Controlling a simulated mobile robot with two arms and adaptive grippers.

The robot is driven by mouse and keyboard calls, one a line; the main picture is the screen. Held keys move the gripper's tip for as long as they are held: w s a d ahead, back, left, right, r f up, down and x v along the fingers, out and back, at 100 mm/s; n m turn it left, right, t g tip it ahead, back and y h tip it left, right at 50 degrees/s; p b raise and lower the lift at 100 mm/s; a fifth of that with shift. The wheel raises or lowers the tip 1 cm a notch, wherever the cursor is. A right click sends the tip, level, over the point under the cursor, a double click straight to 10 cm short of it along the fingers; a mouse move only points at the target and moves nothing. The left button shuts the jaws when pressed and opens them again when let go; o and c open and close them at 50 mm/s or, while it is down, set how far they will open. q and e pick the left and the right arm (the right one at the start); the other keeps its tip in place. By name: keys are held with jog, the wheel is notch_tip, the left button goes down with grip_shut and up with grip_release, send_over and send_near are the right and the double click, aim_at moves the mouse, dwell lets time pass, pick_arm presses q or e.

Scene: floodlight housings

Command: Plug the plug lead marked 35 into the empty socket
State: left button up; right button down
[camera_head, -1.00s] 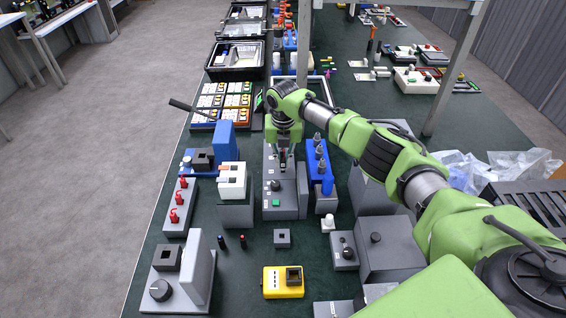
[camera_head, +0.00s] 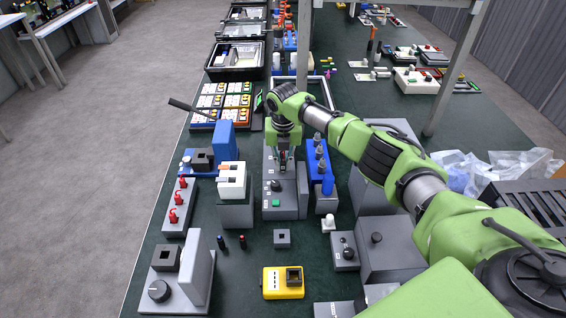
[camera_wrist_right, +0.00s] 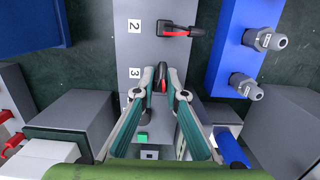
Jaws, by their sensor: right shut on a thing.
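My right gripper (camera_head: 283,160) is over the far part of a grey box (camera_head: 290,198). In the right wrist view its fingertips (camera_wrist_right: 161,75) are shut on a small black-and-red plug (camera_wrist_right: 161,80), beside the mark 3 (camera_wrist_right: 134,73) on the box. I cannot tell whether this plug is seated or held just above the face. A second black-and-red plug (camera_wrist_right: 177,29) lies on the box beside the mark 2 (camera_wrist_right: 134,26), its tip pointing right. No mark 35 is readable, and no empty socket is clearly visible. My left gripper is not in view.
A blue block (camera_head: 318,165) with grey connectors stands close to the right of the box. A white unit (camera_head: 231,181) on a grey base is to the left. A yellow box (camera_head: 283,283) and a small grey socket block (camera_head: 282,238) lie nearer the front.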

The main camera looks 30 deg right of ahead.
jog(key=shift+f, duration=0.4)
jog(key=c, duration=2)
grip_release()
